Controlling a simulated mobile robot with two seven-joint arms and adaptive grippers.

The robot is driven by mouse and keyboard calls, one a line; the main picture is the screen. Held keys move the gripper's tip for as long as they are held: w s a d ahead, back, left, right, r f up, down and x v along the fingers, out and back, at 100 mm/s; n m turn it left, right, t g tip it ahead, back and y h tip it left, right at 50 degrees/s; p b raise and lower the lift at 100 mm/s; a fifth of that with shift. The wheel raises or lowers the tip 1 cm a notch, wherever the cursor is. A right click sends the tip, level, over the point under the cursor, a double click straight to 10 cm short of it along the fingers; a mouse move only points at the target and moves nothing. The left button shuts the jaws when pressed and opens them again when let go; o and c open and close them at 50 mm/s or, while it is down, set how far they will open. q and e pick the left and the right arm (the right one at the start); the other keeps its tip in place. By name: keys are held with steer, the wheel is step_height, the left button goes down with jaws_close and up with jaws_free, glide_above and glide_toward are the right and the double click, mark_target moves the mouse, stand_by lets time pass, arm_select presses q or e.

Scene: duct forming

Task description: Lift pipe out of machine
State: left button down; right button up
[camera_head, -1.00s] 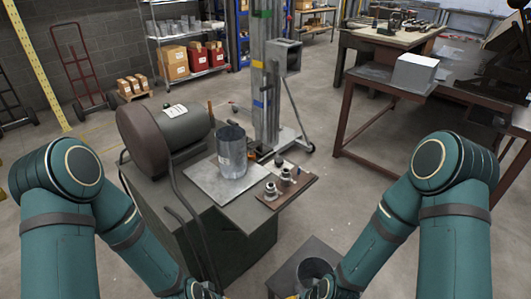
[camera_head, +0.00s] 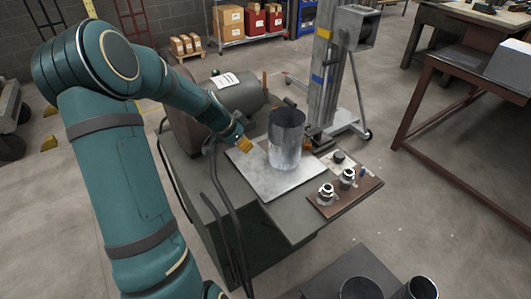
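The pipe (camera_head: 286,142), an open-topped grey sheet-metal cylinder, stands upright on the metal plate (camera_head: 258,183) of the machine (camera_head: 225,215). My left arm reaches in from the left. My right gripper is out of view.
A motor-like drum (camera_head: 239,94) lies behind the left gripper. Knobs sit on a brown panel (camera_head: 345,196) at the machine's right corner. A metal column (camera_head: 322,75) rises behind the pipe. Two round-topped cylinders (camera_head: 361,288) (camera_head: 422,287) show at the bottom by a low dark stand (camera_head: 358,262).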

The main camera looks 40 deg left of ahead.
mark_target(272, 147)
arm_select(q)
steer(key=shift+m, duration=0.3)
steer(key=shift+w+d+f+b, duration=0.1)
steer(key=shift+w+d+f, duration=0.15)
steer(key=shift+w+f, duration=1.15)
steer(key=shift+w+d+f+b, duration=0.15)
steer(key=shift+w+d+f, duration=0.15)
steer(key=shift+w+f, duration=1.05)
steer(key=shift+w+d+f+b, duration=0.1)
steer(key=shift+w+d+f, duration=0.15)
steer(key=shift+w+f, duration=1.15)
steer(key=shift+w+r, duration=0.4)
steer(key=shift+w, duration=0.15)
steer(key=shift+w+d+b, duration=0.25)
steer(key=shift+w+b, duration=0.2)
steer(key=shift+w, duration=0.35)
steer(key=shift+s, duration=0.1)
